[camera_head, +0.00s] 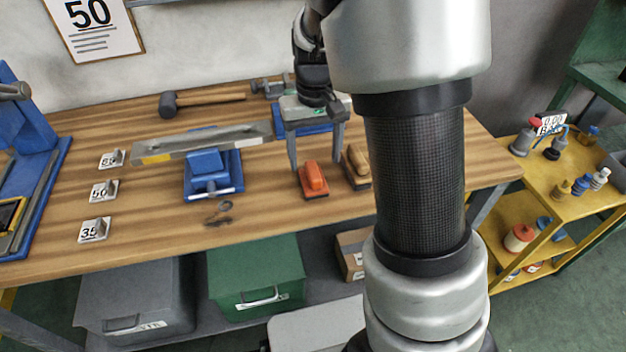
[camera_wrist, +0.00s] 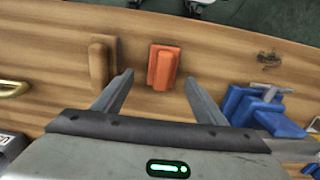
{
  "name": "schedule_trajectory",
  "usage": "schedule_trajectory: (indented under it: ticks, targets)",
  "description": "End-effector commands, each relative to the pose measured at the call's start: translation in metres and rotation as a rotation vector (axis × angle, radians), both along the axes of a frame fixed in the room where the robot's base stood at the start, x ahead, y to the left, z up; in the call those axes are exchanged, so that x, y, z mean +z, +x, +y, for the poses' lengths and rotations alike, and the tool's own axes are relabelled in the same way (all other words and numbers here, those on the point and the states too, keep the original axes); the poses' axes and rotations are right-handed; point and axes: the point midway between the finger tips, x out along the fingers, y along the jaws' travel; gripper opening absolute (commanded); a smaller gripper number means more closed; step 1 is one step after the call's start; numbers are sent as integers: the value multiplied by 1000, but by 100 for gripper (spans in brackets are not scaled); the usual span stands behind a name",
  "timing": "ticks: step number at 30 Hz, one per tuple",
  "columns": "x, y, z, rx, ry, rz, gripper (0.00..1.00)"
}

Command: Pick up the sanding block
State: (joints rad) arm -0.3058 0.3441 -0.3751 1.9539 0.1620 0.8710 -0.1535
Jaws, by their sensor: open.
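The sanding block, an orange block with a dark base (camera_head: 314,178), lies on the wooden bench near its front edge. It also shows in the wrist view (camera_wrist: 165,67), just beyond the fingertips and between their lines. My gripper (camera_head: 316,158) is open and empty, pointing down, with its fingers to either side of the orange block's far end in the head view. I cannot tell the exact height of the fingertips above the bench.
A wooden-handled block (camera_head: 356,165) lies close to the right of the orange one. A blue clamp or vise (camera_head: 208,170) with a long metal bar (camera_head: 200,142) stands to the left. A mallet (camera_head: 169,104) lies at the back. Bench is clear in front.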

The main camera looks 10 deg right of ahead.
Motion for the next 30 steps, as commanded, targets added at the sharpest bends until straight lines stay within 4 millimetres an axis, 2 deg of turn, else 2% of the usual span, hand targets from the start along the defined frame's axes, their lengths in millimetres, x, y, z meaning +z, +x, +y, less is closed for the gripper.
schedule_trajectory:
  ticks: [6,9,18,20,27,30]
  targets:
    - [-35,-5,5,1,-1,4,66]
    - [-45,-5,5,-1,0,4,66]
    - [-49,-5,4,0,-1,1,66]
    - [-49,-5,4,0,0,1,57]
    - [-49,-5,5,0,0,1,17]
    - [-48,-4,4,0,0,0,15]
